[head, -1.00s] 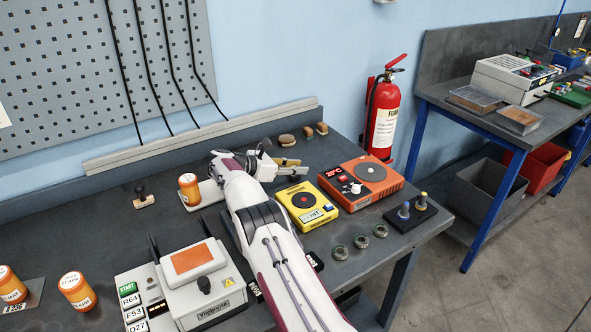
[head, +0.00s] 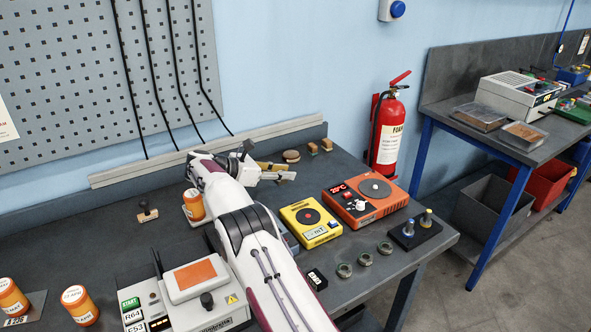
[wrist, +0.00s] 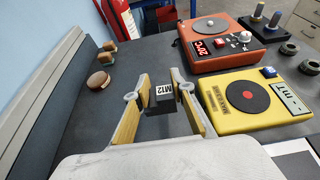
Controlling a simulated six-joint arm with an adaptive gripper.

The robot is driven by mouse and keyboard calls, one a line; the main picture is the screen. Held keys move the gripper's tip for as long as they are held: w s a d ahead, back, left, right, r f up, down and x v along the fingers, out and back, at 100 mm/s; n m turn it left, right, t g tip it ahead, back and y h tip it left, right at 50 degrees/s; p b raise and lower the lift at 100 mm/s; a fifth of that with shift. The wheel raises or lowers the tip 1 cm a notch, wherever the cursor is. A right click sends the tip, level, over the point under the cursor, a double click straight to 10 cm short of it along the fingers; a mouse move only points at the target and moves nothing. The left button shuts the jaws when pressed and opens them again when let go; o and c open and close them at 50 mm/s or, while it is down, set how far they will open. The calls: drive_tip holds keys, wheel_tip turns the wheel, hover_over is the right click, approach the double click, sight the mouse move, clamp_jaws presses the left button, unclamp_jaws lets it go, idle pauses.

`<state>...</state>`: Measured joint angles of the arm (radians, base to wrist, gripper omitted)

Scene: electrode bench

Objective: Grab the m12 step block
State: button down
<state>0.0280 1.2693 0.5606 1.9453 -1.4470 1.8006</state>
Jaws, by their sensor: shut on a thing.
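The m12 step block (wrist: 162,92) is a dark block with a white label reading M12. In the wrist view it sits between the yellow-padded fingers of my gripper (wrist: 160,100), which is shut on it. In the head view my gripper (head: 276,174) is over the back part of the bench, left of the orange hot plate and behind the yellow device. I cannot make out the block in the head view. How high it is above the bench is hard to tell.
The yellow device (head: 310,224) and orange hot plate (head: 342,206) stand to the right of my gripper. Small brown blocks (head: 326,144) and a round brown piece (head: 291,156) lie by the back rail.

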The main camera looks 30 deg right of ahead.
drive_tip(key=a, duration=1.1)
drive_tip(key=shift+a, duration=0.3)
